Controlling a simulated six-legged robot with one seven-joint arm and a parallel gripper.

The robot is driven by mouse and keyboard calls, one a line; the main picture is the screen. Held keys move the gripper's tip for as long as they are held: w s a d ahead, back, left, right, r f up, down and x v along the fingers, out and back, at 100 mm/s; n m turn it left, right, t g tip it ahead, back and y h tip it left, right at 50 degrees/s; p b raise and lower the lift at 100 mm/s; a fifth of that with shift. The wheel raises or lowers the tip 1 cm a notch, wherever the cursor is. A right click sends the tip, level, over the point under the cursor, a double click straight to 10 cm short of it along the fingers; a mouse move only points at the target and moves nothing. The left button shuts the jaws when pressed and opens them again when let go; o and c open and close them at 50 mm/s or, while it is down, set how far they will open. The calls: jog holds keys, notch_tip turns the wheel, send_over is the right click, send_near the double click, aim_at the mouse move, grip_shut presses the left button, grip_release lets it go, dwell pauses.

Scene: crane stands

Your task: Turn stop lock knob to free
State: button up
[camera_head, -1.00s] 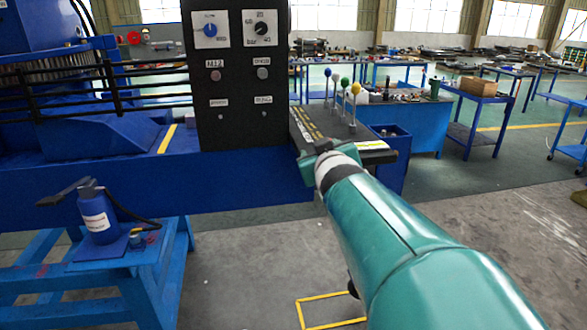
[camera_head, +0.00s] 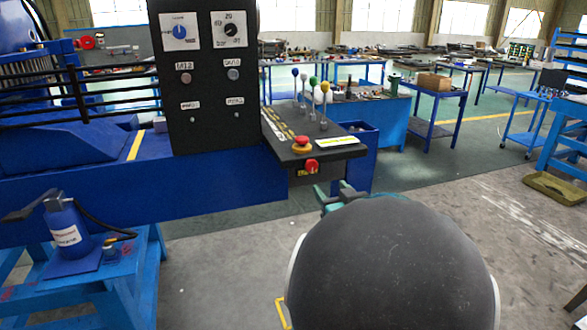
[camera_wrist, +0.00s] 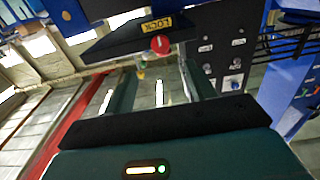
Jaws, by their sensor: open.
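The stop lock knob (camera_head: 311,166) is a small red knob on the front face of the black lever console (camera_head: 341,152). In the wrist view the red knob (camera_wrist: 160,44) shows a pale mark, beside a yellow label (camera_wrist: 156,25) reading LOCK. My gripper (camera_head: 338,194) shows only partly in the head view, below and right of the knob, behind my dark arm link. In the wrist view my gripper (camera_wrist: 157,70) has its two teal fingers apart with nothing between them. The knob appears beyond the fingertips, apart from them.
A red mushroom button (camera_head: 302,145) sits on the console top, close above the knob. Several coloured-ball levers (camera_head: 313,95) stand behind it. A black panel (camera_head: 207,80) with dials rises to the left. A blue hand pump (camera_head: 66,228) stands on a blue table. The floor at right is open.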

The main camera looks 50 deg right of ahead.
aim_at(312, 167)
jog(key=x, duration=1.2)
jog(key=c, duration=0.9)
